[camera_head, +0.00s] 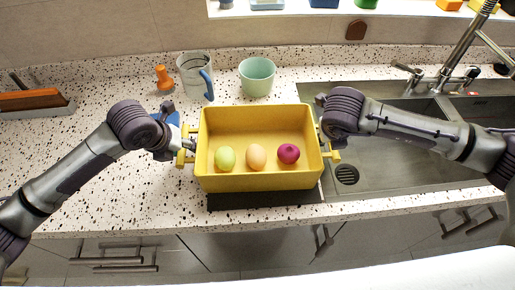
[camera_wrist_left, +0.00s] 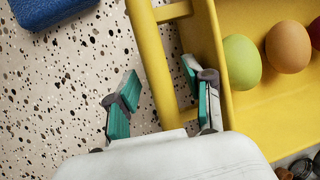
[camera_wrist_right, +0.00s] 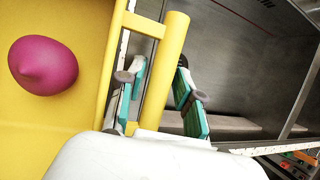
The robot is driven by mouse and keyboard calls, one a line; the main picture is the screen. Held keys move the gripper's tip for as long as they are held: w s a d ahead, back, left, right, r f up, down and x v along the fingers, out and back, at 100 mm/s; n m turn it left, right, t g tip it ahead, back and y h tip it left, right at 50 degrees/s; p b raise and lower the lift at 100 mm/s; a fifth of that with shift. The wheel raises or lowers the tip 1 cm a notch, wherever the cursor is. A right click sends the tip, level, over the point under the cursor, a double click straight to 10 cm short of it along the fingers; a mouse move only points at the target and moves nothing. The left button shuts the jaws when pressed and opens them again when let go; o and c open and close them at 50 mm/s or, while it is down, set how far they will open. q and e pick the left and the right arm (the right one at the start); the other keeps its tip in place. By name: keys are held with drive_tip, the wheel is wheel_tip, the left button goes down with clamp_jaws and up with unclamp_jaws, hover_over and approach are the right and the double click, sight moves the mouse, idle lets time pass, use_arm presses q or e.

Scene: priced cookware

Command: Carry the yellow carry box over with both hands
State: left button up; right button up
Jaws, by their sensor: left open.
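The yellow carry box (camera_head: 262,183) stands level on the counter and has a bar handle on each short side. It holds a green egg-shaped item (camera_head: 225,157), an orange one (camera_head: 256,156) and a magenta pointed one (camera_head: 288,153). My left gripper (camera_head: 186,150) is at the left handle; in the left wrist view its open fingers (camera_wrist_left: 160,76) straddle the yellow bar (camera_wrist_left: 153,50). My right gripper (camera_head: 328,142) is at the right handle, its fingertips partly hidden in the head view. In the right wrist view its parted fingers (camera_wrist_right: 160,74) straddle the bar (camera_wrist_right: 165,65).
A dark mat (camera_head: 265,199) shows along the box's front. The steel sink (camera_head: 390,174) and faucet (camera_head: 446,65) are on the right. A grey mug (camera_head: 193,75), a mint cup (camera_head: 257,77) and an orange item (camera_head: 164,78) stand behind. A blue item (camera_wrist_left: 45,10) lies near the left gripper.

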use_arm(q)
drive_tip(key=shift+c, duration=0.4)
use_arm(e)
drive_tip(key=shift+c, duration=0.3)
use_arm(q)
drive_tip(key=c, duration=0.5)
use_arm(e)
drive_tip(key=c, duration=0.5)
use_arm(q)
clamp_jaws()
use_arm(e)
clamp_jaws()
use_arm(q)
drive_tip(key=shift+w+r, duration=0.1)
